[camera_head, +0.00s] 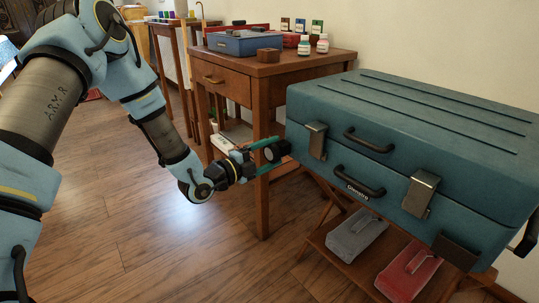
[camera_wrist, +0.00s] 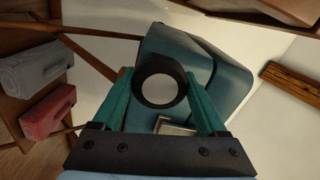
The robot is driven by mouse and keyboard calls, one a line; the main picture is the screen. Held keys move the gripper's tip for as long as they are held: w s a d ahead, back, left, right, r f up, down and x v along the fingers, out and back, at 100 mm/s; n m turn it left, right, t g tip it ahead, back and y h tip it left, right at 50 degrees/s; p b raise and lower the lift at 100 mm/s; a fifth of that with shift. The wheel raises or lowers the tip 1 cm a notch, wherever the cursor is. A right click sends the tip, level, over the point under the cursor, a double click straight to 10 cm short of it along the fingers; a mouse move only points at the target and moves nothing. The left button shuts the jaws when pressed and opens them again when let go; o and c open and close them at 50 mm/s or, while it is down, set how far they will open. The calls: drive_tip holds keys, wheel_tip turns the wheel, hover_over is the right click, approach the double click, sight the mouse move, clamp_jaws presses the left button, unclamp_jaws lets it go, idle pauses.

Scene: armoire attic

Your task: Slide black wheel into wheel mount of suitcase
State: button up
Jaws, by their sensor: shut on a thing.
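My gripper (camera_head: 268,153), with green fingers, is shut on the black wheel (camera_head: 283,147). In the wrist view the wheel (camera_wrist: 142,93) shows a black rim and pale centre between the two fingertips (camera_wrist: 160,85). The teal suitcase (camera_head: 400,125) lies closed on a wooden stand, with metal latches and black handles on its front. The wheel is at the suitcase's left end, by its lower left corner. The suitcase (camera_wrist: 225,65) also shows behind the wheel in the wrist view. The wheel mount is hidden there, and I cannot tell whether the wheel touches it.
Grey (camera_head: 357,233) and red (camera_head: 410,272) cases lie on the stand's lower shelf. A wooden desk (camera_head: 240,85) behind my gripper carries a blue box (camera_head: 238,43), a small brown box and several bottles. The wooden floor at the front left is clear.

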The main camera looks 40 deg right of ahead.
drive_tip(key=shift+d, duration=0.5)
drive_tip(key=o, duration=1.3)
drive_tip(key=a, duration=0.7)
drive_tip(key=a+p, duration=0.1)
drive_tip(key=a, duration=0.2)
drive_tip(key=shift+w+a, duration=0.25)
drive_tip(key=shift+a, duration=0.15)
